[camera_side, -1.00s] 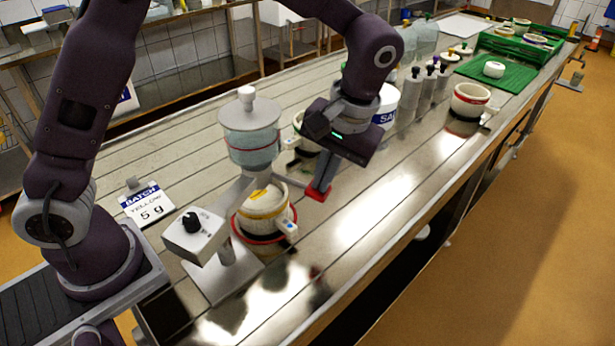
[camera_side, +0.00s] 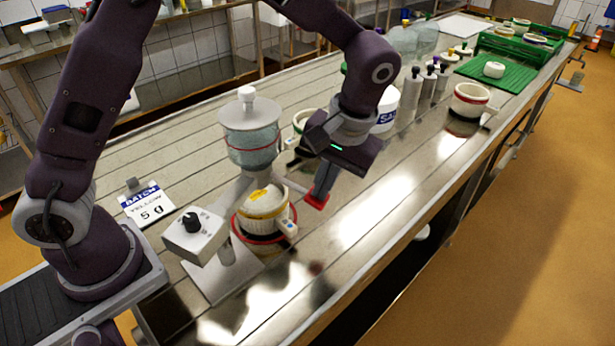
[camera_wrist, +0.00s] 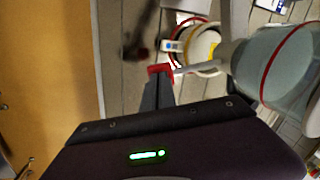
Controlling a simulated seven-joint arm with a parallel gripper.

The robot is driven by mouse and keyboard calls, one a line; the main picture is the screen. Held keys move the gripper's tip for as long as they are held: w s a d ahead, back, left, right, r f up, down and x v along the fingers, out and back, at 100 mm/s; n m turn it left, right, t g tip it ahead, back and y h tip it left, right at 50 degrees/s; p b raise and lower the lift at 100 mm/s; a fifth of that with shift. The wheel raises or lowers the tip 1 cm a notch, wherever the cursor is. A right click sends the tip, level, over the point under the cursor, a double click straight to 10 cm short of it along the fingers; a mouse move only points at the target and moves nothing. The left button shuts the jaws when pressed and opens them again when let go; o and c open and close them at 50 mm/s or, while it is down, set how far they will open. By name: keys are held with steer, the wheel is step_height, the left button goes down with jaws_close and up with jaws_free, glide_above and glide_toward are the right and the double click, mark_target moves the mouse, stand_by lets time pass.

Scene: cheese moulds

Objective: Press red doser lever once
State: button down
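The doser stands at the near part of the steel table, with a clear lidded jar (camera_side: 250,146) on a grey stand. Its lever ends in a red tip (camera_side: 316,201); the tip also shows in the wrist view (camera_wrist: 160,69). My gripper (camera_side: 321,191) points down with its fingertips at the red tip, seemingly touching it from above. The fingers look closed together and hold nothing; they also show in the wrist view (camera_wrist: 158,82). A white mould with a yellow band (camera_side: 263,205) sits under the jar, inside a red ring.
The table's right front strip is clear.

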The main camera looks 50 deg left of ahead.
steer(key=a+v, duration=0.2)
steer(key=v, duration=0.6)
steer(key=shift+s+r, duration=0.35)
steer(key=shift+r, duration=0.3)
steer(key=shift+d, duration=0.1)
steer(key=s+a+r+m+t+h, duration=0.1)
steer(key=s+a+r+t+h, duration=0.1)
steer(key=s+a+r, duration=0.3)
steer(key=s+a+m+t, duration=0.1)
steer(key=s+a+t, duration=0.1)
steer(key=s, duration=0.5)
steer(key=s+a+m+t, duration=0.1)
steer(key=s+m+t, duration=0.1)
steer(key=s, duration=0.6)
steer(key=shift+a+t+h, duration=0.3)
steer(key=shift+a, duration=0.1)
